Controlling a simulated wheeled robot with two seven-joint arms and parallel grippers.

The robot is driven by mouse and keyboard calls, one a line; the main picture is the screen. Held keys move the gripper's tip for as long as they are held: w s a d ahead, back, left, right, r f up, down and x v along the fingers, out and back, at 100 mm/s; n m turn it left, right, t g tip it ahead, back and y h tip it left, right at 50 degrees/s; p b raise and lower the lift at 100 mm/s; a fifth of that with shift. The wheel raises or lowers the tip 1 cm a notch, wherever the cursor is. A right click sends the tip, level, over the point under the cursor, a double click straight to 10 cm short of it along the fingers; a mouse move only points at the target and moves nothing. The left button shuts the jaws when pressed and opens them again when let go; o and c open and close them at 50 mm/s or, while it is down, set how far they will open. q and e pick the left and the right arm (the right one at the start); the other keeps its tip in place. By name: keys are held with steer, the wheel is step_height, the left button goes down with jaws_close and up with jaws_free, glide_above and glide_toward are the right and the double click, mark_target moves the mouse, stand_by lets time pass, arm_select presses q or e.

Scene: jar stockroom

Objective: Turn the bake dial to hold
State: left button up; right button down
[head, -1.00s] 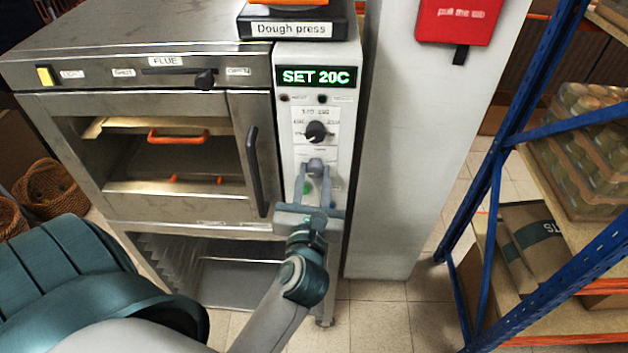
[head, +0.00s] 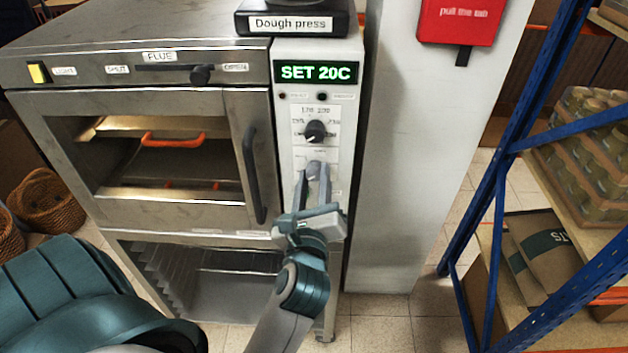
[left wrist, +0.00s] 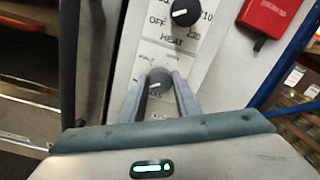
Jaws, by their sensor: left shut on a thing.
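The oven's control panel (head: 351,130) carries two dials one above the other. The upper one is a black dial (head: 314,131) with a white mark; the wrist view shows it (left wrist: 185,12) with OFF and 230 around it and HEAT below. The lower one is a small grey dial (left wrist: 158,80) with a pale mark pointing left in that view. My left gripper (head: 313,172) is shut on this grey dial, one finger on each side. The fingers also show in the left wrist view (left wrist: 159,88). The lower dial's name and some scale marks are hidden or too blurred to read.
A green display (head: 316,73) above the dials reads SET 20C. The oven door handle (head: 251,165) stands close left of my gripper. A white post (head: 410,150) with a red box (head: 458,20) and blue shelving (head: 497,190) stand to the right.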

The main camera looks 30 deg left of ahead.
arm_select(q)
steer(key=shift+f, duration=0.15)
steer(key=o, duration=1)
steer(key=shift+o, duration=0.2)
steer(key=shift+r, duration=0.2)
